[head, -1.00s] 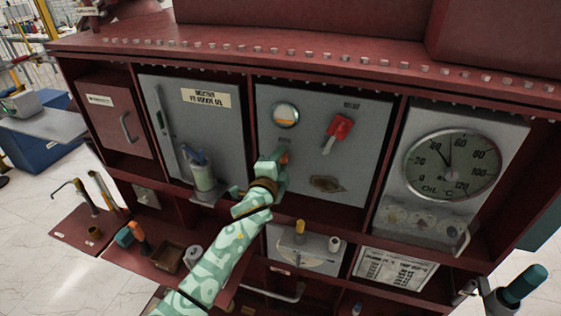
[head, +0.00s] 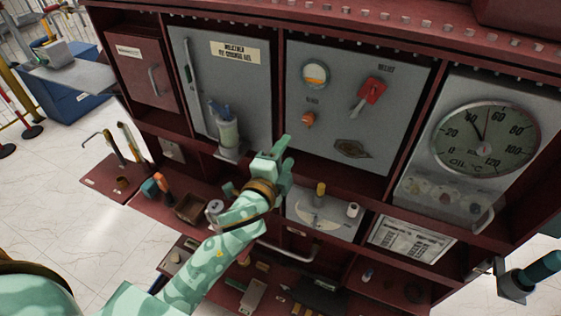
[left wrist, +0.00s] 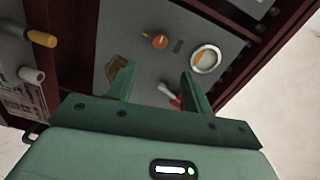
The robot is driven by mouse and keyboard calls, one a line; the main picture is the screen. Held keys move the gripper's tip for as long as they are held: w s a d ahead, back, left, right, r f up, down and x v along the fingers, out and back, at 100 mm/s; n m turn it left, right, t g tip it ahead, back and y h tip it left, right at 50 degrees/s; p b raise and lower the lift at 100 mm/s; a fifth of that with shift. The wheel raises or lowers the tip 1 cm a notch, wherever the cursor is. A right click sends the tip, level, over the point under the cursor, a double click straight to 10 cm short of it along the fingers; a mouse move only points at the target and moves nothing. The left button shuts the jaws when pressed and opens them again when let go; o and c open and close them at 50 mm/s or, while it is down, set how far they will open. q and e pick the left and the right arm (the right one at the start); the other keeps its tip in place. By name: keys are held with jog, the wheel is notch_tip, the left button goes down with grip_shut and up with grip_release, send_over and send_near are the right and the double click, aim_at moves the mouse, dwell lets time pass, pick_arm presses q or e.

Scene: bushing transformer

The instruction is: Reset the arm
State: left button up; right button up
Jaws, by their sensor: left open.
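My left arm (head: 225,228) comes in from the lower left in the head view. My left gripper (head: 281,150) is in front of the lower left edge of the grey relief panel (head: 330,130). In the left wrist view its two fingers (left wrist: 155,80) stand apart with nothing between their tips. The orange knob (head: 307,119) on the panel is uncovered and apart from the gripper; it also shows in the left wrist view (left wrist: 160,42). The red-handled lever (head: 372,91) and round sight glass (head: 315,73) are on the same panel. My right gripper is not in view.
A large oil dial (head: 486,138) is at the right. A grey door (head: 205,75) with a bottle (head: 226,130) before it is left of the panel. Below are a white tray (head: 312,222), a dark box (head: 190,207) and loose small items. A teal-handled part (head: 535,272) juts out at lower right.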

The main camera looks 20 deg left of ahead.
pick_arm(q)
jog(key=shift+s, duration=1.15)
notch_tip(320, 180, down, 21)
jog(key=s+n+g+b, duration=0.2)
jog(key=n+g, duration=0.2)
jog(key=n, duration=0.1)
jog(key=s+a+f+n+g+b, duration=0.15)
jog(key=s+f, duration=0.35)
jog(key=f, duration=0.6)
jog(key=s+a+f+n+g+b, duration=0.1)
jog(key=s+f+n+g+b, duration=0.2)
jog(key=f, duration=0.7)
jog(key=s+a+f+n+g+b, duration=0.1)
jog(key=s+f+g+b, duration=0.3)
jog(key=s+f, duration=0.9)
jog(key=s+a+f+n+g+b, duration=0.2)
jog(key=s+f+b, duration=0.5)
jog(key=s+f, duration=0.7)
jog(key=s+a+g, duration=0.1)
jog(key=s+g, duration=0.1)
jog(key=s, duration=0.4)
jog(key=shift+s+a+f+y, duration=0.25)
jog(key=shift+y, duration=0.05)
